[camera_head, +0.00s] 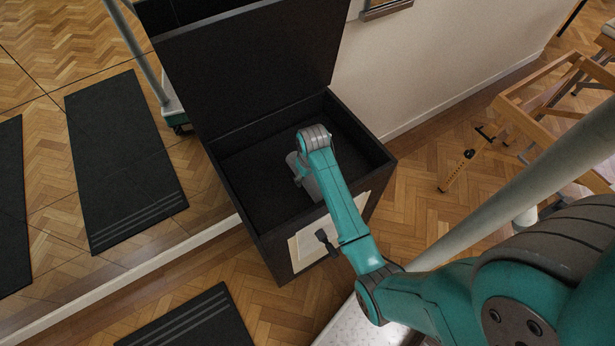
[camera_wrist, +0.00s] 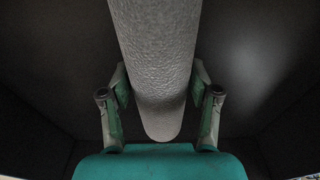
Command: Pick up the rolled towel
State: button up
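The rolled towel, a pale grey, rough-textured cylinder (camera_wrist: 155,60), runs from the top edge of the wrist view down to a rounded end near the middle. My gripper (camera_wrist: 160,85) has one finger on each side of it, both very close to its sides. I cannot tell whether the pads press on it. In the head view my gripper reaches down into an open black box (camera_head: 379,155), and I cannot make out the towel there for certain.
The box's raised black lid (camera_head: 250,65) stands at its back left. A dark mat (camera_head: 195,322) lies on the parquet in front. A wooden frame (camera_head: 535,105) stands at the right. A mirror at the left reflects another dark mat (camera_head: 122,160). White wall lies behind the box.

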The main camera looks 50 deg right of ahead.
jog(key=c, duration=0.7)
jog(key=shift+r, duration=0.1)
notch_tip(320, 180, up, 10)
jog(key=shift+f, duration=0.1)
